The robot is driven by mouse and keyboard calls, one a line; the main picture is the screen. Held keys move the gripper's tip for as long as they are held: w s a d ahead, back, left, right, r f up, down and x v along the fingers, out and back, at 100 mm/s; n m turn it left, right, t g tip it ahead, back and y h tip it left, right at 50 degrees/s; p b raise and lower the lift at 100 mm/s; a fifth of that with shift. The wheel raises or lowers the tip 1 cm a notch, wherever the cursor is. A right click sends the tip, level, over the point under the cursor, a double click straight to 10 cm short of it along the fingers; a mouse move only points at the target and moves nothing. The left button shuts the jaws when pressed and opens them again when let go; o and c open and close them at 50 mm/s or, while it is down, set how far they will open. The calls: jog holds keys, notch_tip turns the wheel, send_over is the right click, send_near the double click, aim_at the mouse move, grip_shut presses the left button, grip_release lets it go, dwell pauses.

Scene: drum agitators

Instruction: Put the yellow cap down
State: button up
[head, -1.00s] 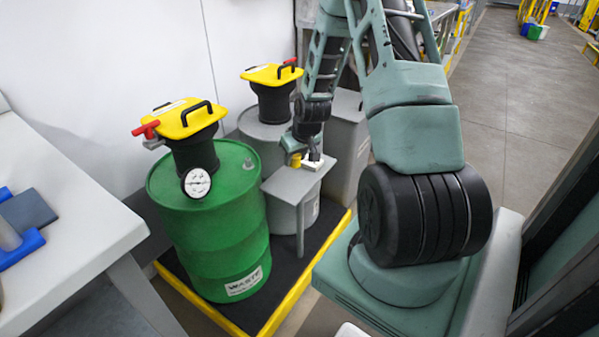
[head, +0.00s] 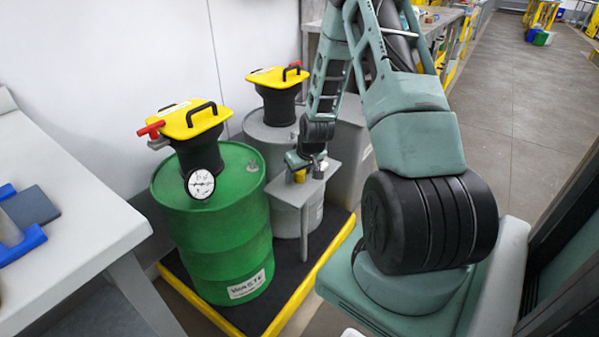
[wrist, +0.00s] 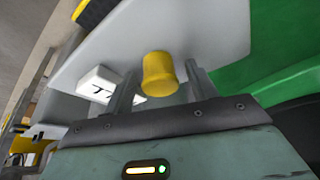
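The yellow cap (head: 299,176) is small and round. It shows at the small grey shelf (head: 283,190) beside the grey drum. In the wrist view the cap (wrist: 159,75) is between the two fingers of my gripper (wrist: 162,82), with a narrow gap on each side. My gripper looks open around it. In the head view my gripper (head: 318,168) is low over the shelf, and its fingertips are partly hidden. Whether the cap's base touches the shelf is hard to see.
A white block with dark marks (wrist: 97,85) lies on the shelf beside the fingers. The green waste drum (head: 215,235), with a dial and a yellow-topped agitator (head: 190,120), stands left. A grey drum (head: 262,135) with a similar agitator stands behind. A yellow-edged pallet (head: 300,290) is below.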

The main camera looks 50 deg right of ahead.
jog(key=shift+r, duration=0.25)
jog(key=p+v, duration=0.2)
jog(key=v, duration=1)
jog(key=a+r+n+g+y, duration=0.1)
jog(key=a+r+n, duration=0.25)
jog(key=a, duration=0.95)
jog(key=a+r+n+g+y, duration=0.15)
jog(key=a+r, duration=0.25)
jog(key=a, duration=0.9)
jog(key=s+a+r+n+g, duration=0.1)
jog(key=s+a+r+n, duration=0.2)
jog(key=s+a, duration=0.5)
jog(key=s+a+r+n, duration=0.2)
jog(key=s+a+n, duration=0.1)
jog(key=s+a, duration=0.6)
jog(key=shift+s+r+g, duration=0.35)
jog(key=shift+s+r, duration=0.05)
jog(key=shift+s, duration=0.4)
jog(key=shift+a+h, duration=0.15)
jog(key=shift+h, duration=0.1)
